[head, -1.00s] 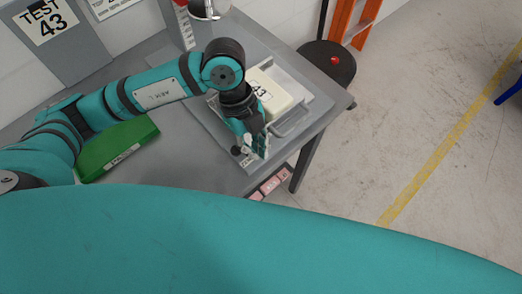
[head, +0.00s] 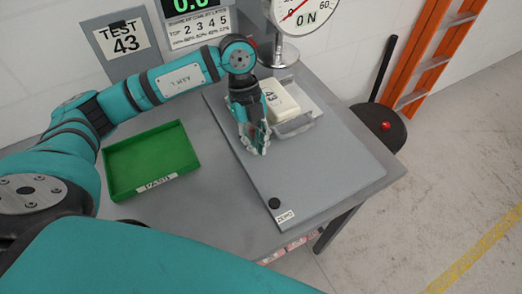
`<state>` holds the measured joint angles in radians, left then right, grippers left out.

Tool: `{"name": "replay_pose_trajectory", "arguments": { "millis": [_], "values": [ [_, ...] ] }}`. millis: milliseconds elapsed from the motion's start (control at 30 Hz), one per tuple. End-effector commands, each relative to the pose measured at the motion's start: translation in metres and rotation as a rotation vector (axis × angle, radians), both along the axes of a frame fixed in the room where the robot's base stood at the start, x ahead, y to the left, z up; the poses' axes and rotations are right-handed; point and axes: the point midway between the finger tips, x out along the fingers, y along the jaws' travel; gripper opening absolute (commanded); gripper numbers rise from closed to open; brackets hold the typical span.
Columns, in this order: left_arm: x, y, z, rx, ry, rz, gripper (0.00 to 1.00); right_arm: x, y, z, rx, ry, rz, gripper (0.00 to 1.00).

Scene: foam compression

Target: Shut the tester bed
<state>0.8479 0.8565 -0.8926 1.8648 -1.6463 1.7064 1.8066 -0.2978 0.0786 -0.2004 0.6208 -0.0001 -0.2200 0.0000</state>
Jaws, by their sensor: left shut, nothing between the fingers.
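The tester bed is a pale metal tray with a front handle (head: 296,127). It sits toward the back of the grey base plate (head: 320,175), below the dial gauge. A cream foam block marked 43 (head: 283,99) lies on it. My left gripper (head: 262,151) is shut and empty, pointing down just left of and in front of the handle. Whether its fingers touch the handle, I cannot tell. My left wrist hides the left side of the bed and block. My right gripper is not in view.
A green tray (head: 150,160) stands on the table left of the plate. A dial gauge (head: 299,20) rises behind. A black round-based stand (head: 378,126) and orange ladder (head: 432,60) are right of the table.

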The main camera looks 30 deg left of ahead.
Motion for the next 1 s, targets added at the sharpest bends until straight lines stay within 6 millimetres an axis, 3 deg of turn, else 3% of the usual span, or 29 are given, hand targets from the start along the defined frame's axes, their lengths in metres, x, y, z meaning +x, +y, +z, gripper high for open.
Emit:
{"name": "replay_pose_trajectory", "arguments": {
  "millis": [733,1000],
  "values": [
    [0.003,0.003,0.001,0.005,-0.005,0.005,0.0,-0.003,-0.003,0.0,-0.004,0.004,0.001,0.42],
    [-0.015,-0.021,0.002,0.0,-0.004,-0.002,0.0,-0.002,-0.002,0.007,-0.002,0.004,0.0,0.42]
  ]
}}
